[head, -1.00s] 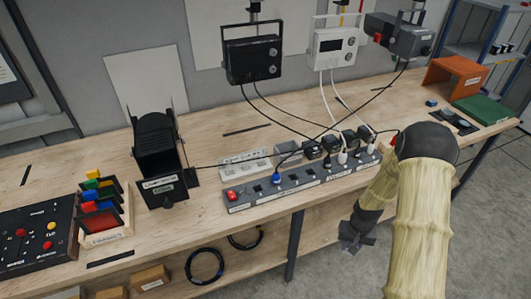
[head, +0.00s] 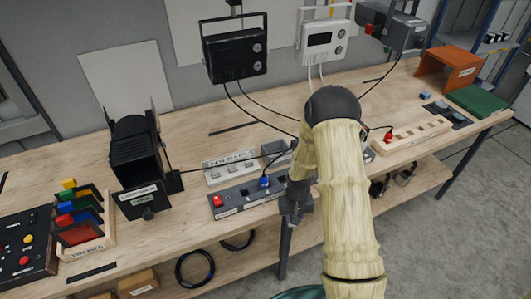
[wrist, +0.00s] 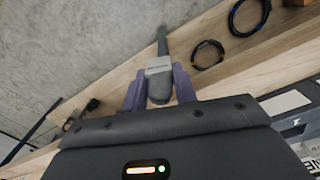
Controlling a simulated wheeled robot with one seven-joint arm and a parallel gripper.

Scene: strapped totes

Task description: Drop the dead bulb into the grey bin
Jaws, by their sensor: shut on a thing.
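My gripper (head: 293,208) is at the front edge of the bench, in front of the power strip, pointing down. In the wrist view my gripper (wrist: 158,92) is shut on a dark grey, narrow piece (wrist: 161,88) with a pale band around it. I cannot tell from its shape whether this is the dead bulb. In the head view the held piece is too small and dark to make out.
The power strip (head: 235,200) lies near the bench edge, partly hidden by my arm. A black lamp (head: 138,160) and a coloured gel rack (head: 85,220) stand left. A wooden holed rack (head: 415,133) lies right. Cable coils (head: 195,268) rest on the lower shelf. Bare floor (head: 450,240) lies right.

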